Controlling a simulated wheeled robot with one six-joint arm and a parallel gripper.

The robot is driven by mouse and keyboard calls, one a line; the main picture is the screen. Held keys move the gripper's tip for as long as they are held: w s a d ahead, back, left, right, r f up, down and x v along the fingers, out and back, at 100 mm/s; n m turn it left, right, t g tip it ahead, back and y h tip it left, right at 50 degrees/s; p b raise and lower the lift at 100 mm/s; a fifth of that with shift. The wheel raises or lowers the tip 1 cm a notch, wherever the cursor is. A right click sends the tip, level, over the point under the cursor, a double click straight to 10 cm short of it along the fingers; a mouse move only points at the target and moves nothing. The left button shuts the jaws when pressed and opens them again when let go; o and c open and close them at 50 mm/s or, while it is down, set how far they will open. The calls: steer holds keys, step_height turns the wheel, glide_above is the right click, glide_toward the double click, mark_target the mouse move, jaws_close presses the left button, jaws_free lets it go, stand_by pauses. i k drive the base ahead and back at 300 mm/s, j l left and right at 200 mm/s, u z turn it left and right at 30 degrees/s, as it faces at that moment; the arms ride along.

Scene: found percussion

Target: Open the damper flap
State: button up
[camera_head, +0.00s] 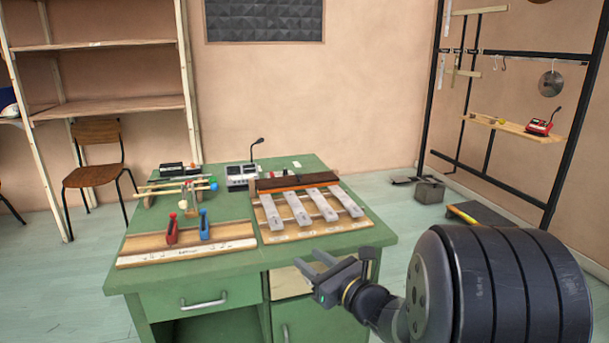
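A wooden board (321,229) with several pale metal bars (297,208) lies on the green desk. A dark brown strip (292,183) runs along the far end of the bars and looks like the damper flap. I cannot tell from here whether it is raised or lying flat. My gripper (313,264) is in front of the desk's front edge, below and nearer than the bar board. Its two fingers are apart with nothing between them, and it touches neither the board nor the strip.
On the green desk (221,268), a board with red and blue clamps (187,242) lies left of the bars. A grey device (241,178) with a thin microphone stands behind. A black rack (470,110) is at right. My dark arm fills the lower right.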

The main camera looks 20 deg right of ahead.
mark_target(298, 181)
steer(key=i+l, duration=0.25)
steer(key=i, duration=0.15)
steer(key=i+l, duration=0.2)
steer(key=i, duration=0.2)
steer(key=i+l, duration=0.25)
steer(key=i, duration=0.15)
